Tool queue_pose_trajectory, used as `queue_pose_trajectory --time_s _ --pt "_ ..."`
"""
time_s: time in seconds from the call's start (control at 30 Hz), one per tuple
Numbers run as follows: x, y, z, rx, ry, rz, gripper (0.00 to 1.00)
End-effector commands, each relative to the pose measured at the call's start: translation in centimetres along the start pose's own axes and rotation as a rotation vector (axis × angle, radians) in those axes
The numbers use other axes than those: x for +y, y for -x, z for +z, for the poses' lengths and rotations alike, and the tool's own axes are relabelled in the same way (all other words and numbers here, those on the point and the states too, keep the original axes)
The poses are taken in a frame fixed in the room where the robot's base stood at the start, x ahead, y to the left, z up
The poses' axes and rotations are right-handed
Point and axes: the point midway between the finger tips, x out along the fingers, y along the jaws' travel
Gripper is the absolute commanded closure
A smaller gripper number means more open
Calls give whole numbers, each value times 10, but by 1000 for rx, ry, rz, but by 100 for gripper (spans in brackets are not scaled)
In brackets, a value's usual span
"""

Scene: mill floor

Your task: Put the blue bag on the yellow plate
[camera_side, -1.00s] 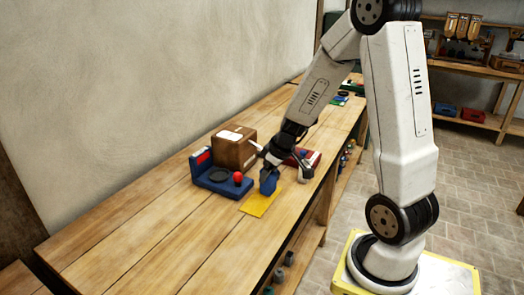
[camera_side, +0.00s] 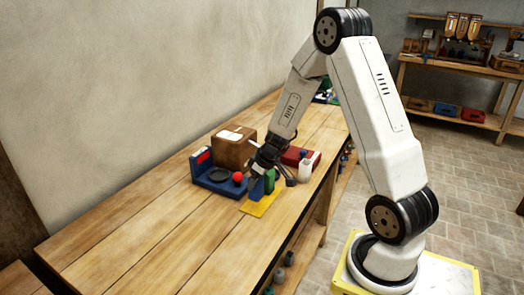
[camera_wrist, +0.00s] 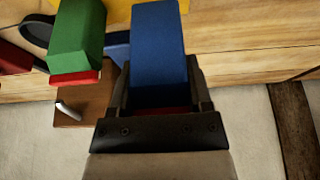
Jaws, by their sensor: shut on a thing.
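The blue bag (camera_side: 257,189) is held in my gripper (camera_side: 262,174), low over the yellow plate (camera_side: 258,209). In the side view its lower end is at the plate; I cannot tell whether it touches. In the wrist view the blue bag (camera_wrist: 158,45) fills the space between the two jaws of my gripper (camera_wrist: 158,92), which are shut on it. A strip of the yellow plate (camera_wrist: 118,13) shows at the top of the wrist view, partly hidden by the bag.
A green block-like thing (camera_side: 270,181) with a red end stands close beside the bag, also seen in the wrist view (camera_wrist: 76,38). The bench's front is clear.

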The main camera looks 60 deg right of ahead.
Motion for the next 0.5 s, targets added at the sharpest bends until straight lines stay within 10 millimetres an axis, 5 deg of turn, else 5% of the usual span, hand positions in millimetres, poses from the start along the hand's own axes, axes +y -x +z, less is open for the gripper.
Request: queue_pose_trajectory --time_s 0.5 --pt "1 -28 6 0 -1 -3 100"
